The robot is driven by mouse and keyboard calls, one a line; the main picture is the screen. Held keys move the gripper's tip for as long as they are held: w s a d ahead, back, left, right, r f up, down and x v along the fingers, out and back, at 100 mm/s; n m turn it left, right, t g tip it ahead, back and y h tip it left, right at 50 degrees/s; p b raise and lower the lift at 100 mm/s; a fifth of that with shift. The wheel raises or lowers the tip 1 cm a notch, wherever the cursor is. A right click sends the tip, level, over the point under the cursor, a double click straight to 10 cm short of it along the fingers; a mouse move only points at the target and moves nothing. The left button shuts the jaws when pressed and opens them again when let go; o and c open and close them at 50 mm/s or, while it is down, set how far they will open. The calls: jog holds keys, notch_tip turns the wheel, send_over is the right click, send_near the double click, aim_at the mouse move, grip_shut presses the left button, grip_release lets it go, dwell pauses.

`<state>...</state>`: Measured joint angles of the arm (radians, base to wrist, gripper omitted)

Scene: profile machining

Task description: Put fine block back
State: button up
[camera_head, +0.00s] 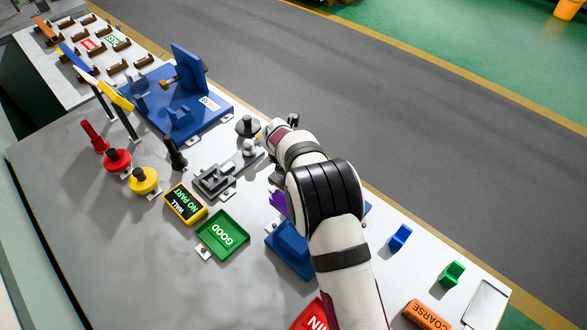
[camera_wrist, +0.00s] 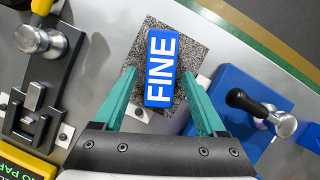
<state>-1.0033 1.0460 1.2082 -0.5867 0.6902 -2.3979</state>
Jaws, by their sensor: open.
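The fine block, a blue block with white FINE lettering (camera_wrist: 161,68), lies on a speckled grey plate (camera_wrist: 196,48) in the wrist view. My gripper (camera_wrist: 159,75) has two teal fingers, spread open, one on each side of the block. The fingertips look close to its sides; I cannot tell whether they touch it. In the head view my arm hides the gripper's fingers, the plate and the fine block.
A blue fixture with a black-knobbed lever (camera_wrist: 236,100) stands right of the plate, and a dark metal clamp (camera_wrist: 50,75) stands left. In the head view, a green GOOD tray (camera_head: 222,236), small blue (camera_head: 400,237) and green (camera_head: 451,274) pieces and an orange COARSE block (camera_head: 427,315) lie on the bench.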

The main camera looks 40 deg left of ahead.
jog(key=v, duration=1.1)
jog(key=w+d+r+m+h, duration=0.1)
jog(key=d+r+m, duration=0.2)
jog(key=d+m, duration=0.3)
jog(key=w+d+r+m+g, duration=0.1)
jog(key=d+r+m, duration=0.3)
jog(key=d, duration=0.5)
jog(key=w+d+r+m+h, duration=0.1)
jog(key=d+r+m, duration=0.1)
jog(key=d+m, duration=0.45)
jog(key=s+d+r+m+g, duration=0.1)
jog(key=s+d+m, duration=0.5)
jog(key=d+m, duration=0.25)
jog(key=s+d+r+m+g, duration=0.1)
jog(key=s+d+m+g, duration=0.1)
jog(key=s+d+m, duration=0.55)
jog(key=s+d+f+m+y, duration=0.1)
jog(key=s+d+m+y, duration=0.1)
jog(key=s+m, duration=0.6)
jog(key=d+m, duration=0.1)
jog(key=m, duration=0.4)
jog(key=shift+d+f, duration=0.3)
jog(key=shift+d, duration=0.05)
